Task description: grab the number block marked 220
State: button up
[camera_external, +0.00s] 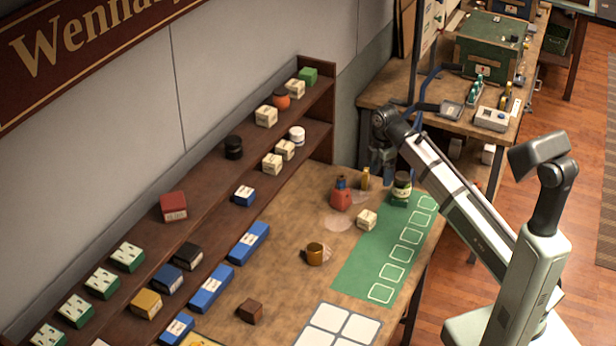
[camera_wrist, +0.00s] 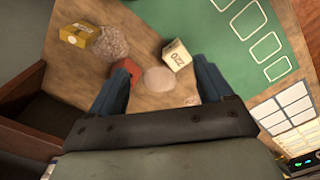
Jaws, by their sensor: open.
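The cream number block marked 220 (camera_wrist: 177,56) lies on the table beside the green mat in the wrist view, its number readable. A cream block at the green mat's left edge in the external view (camera_external: 367,219) appears to be the same one; its number is too small to read there. My gripper (camera_wrist: 162,68) is open and empty, its two dark blue fingers apart, with the block ahead of them, nearer the right finger. In the external view my gripper (camera_external: 381,170) hangs above the table's far end, above and beyond the block.
Other cream blocks (camera_external: 272,163) sit on the shelves (camera_external: 318,138) at left.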

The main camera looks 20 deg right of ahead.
aim_at(367, 215)
jog(key=s+a+f+n, duration=0.2)
jog(key=s+a+n, duration=0.1)
jog(key=a+n, duration=0.3)
jog(key=f, duration=0.8)
jog(key=shift+d, duration=0.25)
jog(key=shift+s+d+f, duration=0.1)
jog(key=shift+d+f, duration=0.05)
jog(key=shift+f, duration=1.15)
jog(key=shift+s+d+f, duration=0.1)
jog(key=shift+f, duration=1.15)
jog(key=c, duration=1)
jog(key=shift+c, duration=0.2)
